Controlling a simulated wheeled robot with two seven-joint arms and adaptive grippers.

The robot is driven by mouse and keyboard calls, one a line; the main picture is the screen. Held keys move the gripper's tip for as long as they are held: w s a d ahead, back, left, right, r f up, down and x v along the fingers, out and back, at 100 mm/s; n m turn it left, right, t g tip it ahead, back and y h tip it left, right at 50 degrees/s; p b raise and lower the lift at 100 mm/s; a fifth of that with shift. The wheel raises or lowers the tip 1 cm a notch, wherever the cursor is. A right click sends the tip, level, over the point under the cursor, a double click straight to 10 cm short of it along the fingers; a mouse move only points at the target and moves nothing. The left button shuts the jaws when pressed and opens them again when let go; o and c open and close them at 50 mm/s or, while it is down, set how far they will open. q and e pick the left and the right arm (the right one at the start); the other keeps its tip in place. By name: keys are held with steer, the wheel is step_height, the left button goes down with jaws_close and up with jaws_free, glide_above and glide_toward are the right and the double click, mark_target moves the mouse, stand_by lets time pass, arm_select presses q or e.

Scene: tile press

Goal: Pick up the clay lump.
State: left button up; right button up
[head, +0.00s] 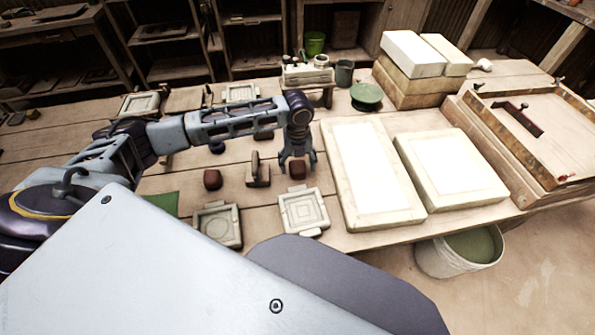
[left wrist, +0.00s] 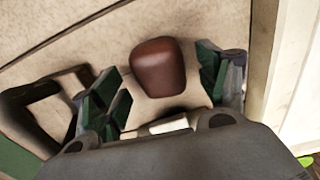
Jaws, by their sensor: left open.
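A reddish-brown clay lump (head: 297,170) sits on the wooden table, just behind a square tile mould. My left gripper (head: 297,165) points down over this lump, open, with fingers on either side of it in the picture. In the left wrist view the clay lump (left wrist: 158,66) shows between and beyond the green-padded fingers of my left gripper (left wrist: 157,88). The lump is not gripped; I cannot tell whether a finger touches it. A second similar lump (head: 212,179) lies further left. My right gripper is out of view.
A wooden block with an upright handle (head: 258,172) stands close left of the gripper. Square moulds (head: 303,211) (head: 217,225) lie in front. A large pale slab (head: 368,175) is close on the right. A bucket (head: 459,252) stands below the table edge.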

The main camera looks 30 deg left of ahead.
mark_target(298, 169)
arm_select(q)
step_height(298, 169, down, 2)
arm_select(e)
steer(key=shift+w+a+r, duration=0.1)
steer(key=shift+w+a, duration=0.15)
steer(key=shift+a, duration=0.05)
arm_select(q)
steer(key=c, duration=1.3)
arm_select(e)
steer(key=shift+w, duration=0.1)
arm_select(q)
steer(key=shift+o, duration=0.2)
steer(key=shift+r, duration=0.8)
step_height(298, 169, up, 8)
steer(key=p, duration=0.1)
steer(key=shift+r, duration=0.25)
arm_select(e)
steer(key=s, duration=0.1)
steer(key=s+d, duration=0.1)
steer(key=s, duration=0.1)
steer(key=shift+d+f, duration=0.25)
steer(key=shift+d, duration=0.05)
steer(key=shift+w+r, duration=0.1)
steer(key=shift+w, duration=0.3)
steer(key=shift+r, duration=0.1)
